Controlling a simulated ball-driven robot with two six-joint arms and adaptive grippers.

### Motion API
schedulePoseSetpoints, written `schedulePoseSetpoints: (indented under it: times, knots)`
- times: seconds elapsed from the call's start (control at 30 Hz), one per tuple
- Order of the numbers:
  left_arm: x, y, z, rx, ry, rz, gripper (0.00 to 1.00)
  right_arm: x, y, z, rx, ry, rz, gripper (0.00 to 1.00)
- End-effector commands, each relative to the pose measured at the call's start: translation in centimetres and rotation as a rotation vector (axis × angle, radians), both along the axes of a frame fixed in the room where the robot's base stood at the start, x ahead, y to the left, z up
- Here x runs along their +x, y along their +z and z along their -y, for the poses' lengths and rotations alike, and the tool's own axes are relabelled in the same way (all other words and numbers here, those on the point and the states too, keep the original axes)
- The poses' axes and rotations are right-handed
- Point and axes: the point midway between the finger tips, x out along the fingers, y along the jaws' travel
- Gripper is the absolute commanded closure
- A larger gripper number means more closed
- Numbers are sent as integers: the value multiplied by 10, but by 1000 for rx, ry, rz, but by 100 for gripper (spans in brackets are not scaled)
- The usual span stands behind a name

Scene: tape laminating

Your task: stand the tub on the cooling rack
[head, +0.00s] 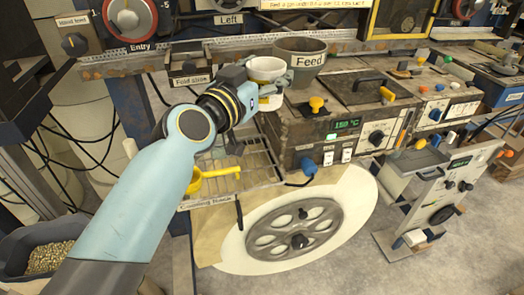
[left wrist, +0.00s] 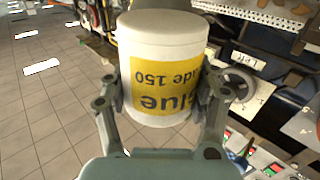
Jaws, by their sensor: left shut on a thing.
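The white tub (head: 267,68) is held up by my left gripper (head: 266,90), beside the dark Feed pot (head: 301,62). In the left wrist view the tub (left wrist: 160,45) sits between the two fingers of my left gripper (left wrist: 163,95), which press on its sides. Its yellow label reads "Glue", upside down in that view. The cooling rack (head: 262,172) is a metal grid below and left of the tub, partly hidden by my left arm. The tub is above and apart from it. My right gripper is not in view.
A yellow-handled tool (head: 222,173) lies over the rack's left part. A brown machine block with a green display (head: 347,124) stands right of the rack. The rack's right part looks bare.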

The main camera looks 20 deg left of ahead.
Motion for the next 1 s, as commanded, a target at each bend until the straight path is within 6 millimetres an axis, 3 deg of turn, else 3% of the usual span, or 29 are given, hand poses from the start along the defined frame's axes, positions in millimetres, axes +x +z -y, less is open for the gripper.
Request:
schedulePoseSetpoints:
  times: [0.13, 0.5, 0.63, 0.87, 1.0]
  knots:
    - [-1, -23, 0, 0, 0, -5, 61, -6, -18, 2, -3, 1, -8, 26]
    - [-1, -119, 0, 0, 0, -6, 61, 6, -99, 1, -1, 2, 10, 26]
    - [-1, -137, 0, 0, 1, -4, 61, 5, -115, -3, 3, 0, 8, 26]
    - [-1, -147, 0, 0, 1, -3, 61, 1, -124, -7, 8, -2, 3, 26]
    - [-1, -169, 0, 0, 0, -5, 61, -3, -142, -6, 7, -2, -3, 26]
